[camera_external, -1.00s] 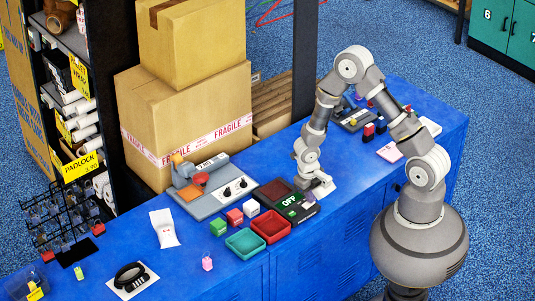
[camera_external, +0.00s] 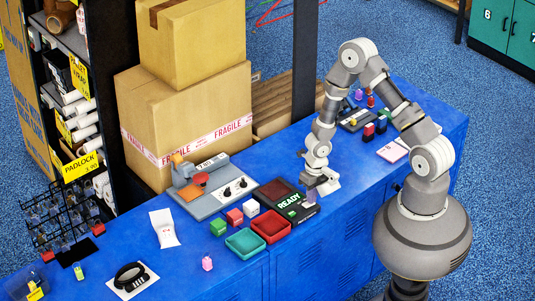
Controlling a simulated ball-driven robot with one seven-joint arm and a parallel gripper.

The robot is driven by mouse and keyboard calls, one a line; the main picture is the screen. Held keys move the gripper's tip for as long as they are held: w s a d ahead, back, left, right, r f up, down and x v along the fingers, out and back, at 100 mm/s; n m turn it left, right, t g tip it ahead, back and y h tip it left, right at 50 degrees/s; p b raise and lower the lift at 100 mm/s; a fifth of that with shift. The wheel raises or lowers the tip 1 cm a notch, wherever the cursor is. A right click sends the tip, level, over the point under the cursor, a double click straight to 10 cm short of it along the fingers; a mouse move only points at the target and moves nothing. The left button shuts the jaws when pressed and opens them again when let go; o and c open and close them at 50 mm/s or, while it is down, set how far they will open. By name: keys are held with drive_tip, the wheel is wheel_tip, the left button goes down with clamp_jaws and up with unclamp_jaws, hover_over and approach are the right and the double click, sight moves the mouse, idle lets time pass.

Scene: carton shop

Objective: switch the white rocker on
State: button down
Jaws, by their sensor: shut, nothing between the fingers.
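A dark control panel (camera_external: 272,186) lies on the blue counter near the middle, with a dark red window and a small green patch. Its display (camera_external: 290,201) reads READY in green letters. My gripper (camera_external: 311,197) is shut and empty, pointing down at the panel's right end. I cannot tell whether it touches the panel. I cannot make out the white rocker; the gripper covers part of that end.
Cardboard boxes (camera_external: 190,110) stand behind. Another panel (camera_external: 355,119) and small blocks lie to the right.

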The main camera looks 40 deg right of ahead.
drive_tip(key=shift+s+a+f, duration=0.3)
drive_tip(key=shift+s, duration=0.05)
drive_tip(key=shift+r+p, duration=0.3)
drive_tip(key=shift+p, duration=0.1)
wheel_tip(320, 180, up, 14)
drive_tip(key=d+p, duration=0.3)
drive_tip(key=p, duration=0.6)
drive_tip(key=w+d+r+m+t+h+b, duration=0.1)
drive_tip(key=w+d+r+m+t+b, duration=0.25)
drive_tip(key=w+r+m, duration=0.7)
drive_tip(key=w+d+r+m+t+h+b, duration=0.1)
drive_tip(key=w+r+m+t, duration=0.2)
drive_tip(key=r, duration=0.5)
drive_tip(key=w+d+r+m+b, duration=0.1)
drive_tip(key=w+r+m, duration=0.35)
drive_tip(key=r, duration=0.25)
wheel_tip(320, 180, up, 23)
drive_tip(key=s+d+m+t+b, duration=0.25)
drive_tip(key=m+t, duration=0.25)
drive_tip(key=m, duration=0.5)
drive_tip(key=s+r+m+t+b, duration=0.1)
drive_tip(key=s+r+m, duration=0.3)
drive_tip(key=r, duration=0.4)
drive_tip(key=s+r+m+t+y+b, duration=0.1)
drive_tip(key=s+r+m+t, duration=0.1)
drive_tip(key=s+r+m, duration=0.2)
wheel_tip(320, 180, up, 4)
drive_tip(key=shift+s+f+t, duration=0.1)
drive_tip(key=shift+s+t, duration=0.25)
drive_tip(key=shift+s, duration=0.9)
